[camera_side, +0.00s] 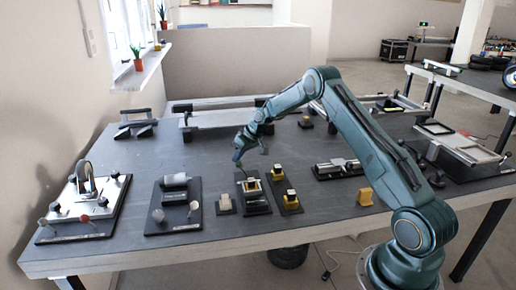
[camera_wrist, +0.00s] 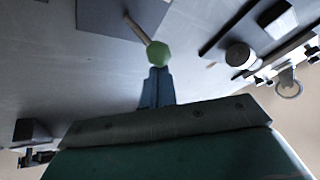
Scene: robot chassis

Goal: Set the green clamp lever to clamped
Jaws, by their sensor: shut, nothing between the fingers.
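The green clamp lever shows in the wrist view as a green faceted knob (camera_wrist: 157,54) on the end of a pale rod (camera_wrist: 135,28). The rod runs up and left to a grey plate (camera_wrist: 105,15) at the top edge. My gripper (camera_wrist: 158,74) is shut and empty, with its fingertips just below the knob in the picture. I cannot tell whether they touch it. In the side view my gripper (camera_side: 238,161) points down low over the table, behind a dark fixture with a yellow-edged block (camera_side: 250,186). The green knob cannot be made out there.
In the side view, a cylinder fixture (camera_side: 175,184) and a wheel fixture (camera_side: 88,190) stand to the left. The wrist view shows a round grey knob (camera_wrist: 238,54) at right.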

